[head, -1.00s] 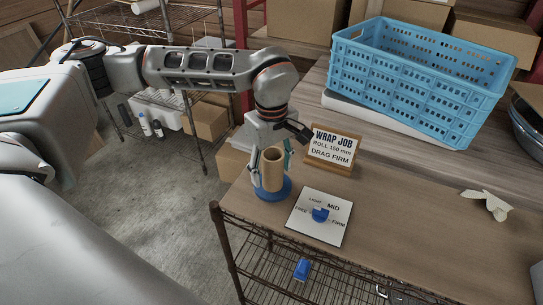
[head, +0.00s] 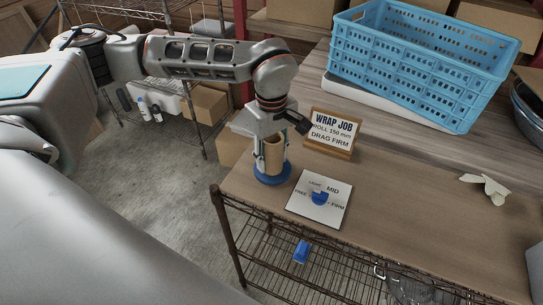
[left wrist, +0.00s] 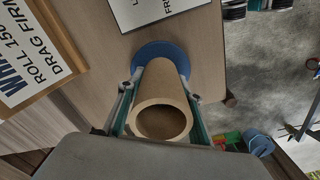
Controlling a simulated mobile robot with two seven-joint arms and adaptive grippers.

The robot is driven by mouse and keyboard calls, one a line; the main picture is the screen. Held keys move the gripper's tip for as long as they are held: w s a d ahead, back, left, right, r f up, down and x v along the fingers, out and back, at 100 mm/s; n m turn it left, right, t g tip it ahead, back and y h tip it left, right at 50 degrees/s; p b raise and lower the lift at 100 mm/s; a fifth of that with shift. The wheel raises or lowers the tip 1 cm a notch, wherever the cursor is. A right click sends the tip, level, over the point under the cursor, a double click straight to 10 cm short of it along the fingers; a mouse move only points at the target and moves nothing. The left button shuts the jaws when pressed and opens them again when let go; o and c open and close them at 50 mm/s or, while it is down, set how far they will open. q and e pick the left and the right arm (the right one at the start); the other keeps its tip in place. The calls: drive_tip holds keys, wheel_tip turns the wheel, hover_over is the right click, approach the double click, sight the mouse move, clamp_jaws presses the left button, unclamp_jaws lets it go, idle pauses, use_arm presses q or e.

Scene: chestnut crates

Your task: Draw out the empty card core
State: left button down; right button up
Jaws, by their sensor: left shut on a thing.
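The tan card core (head: 273,157) stands upright on a round blue base (head: 272,179) near the table's front left corner. My left gripper (head: 272,160) points down over it and is shut on it, with one finger on each side. In the left wrist view the core (left wrist: 163,82) lies between the two fingers, its open, hollow end facing the camera. The blue base (left wrist: 150,51) shows beyond its lower end. I see no wrap on the core. The core appears still seated on the base. My right gripper is not in view.
A "WRAP JOB" sign (head: 333,132) stands close behind and right of the core. A dial card (head: 335,213) with a blue knob (head: 320,198) lies in front right. A blue crate (head: 420,75) stands at the back, and crumpled scrap (head: 487,188) lies right. The table's middle is clear.

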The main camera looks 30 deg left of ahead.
sight(273, 153)
use_arm(q)
drive_tip(key=shift+r+p, duration=0.5)
drive_tip(key=shift+r, duration=0.15)
idle(0.3)
drive_tip(key=c, duration=2.3)
unclamp_jaws()
drive_tip(key=shift+c, duration=0.2)
clamp_jaws()
drive_tip(key=shift+r+p, duration=1.2)
drive_tip(key=shift+r, duration=0.45)
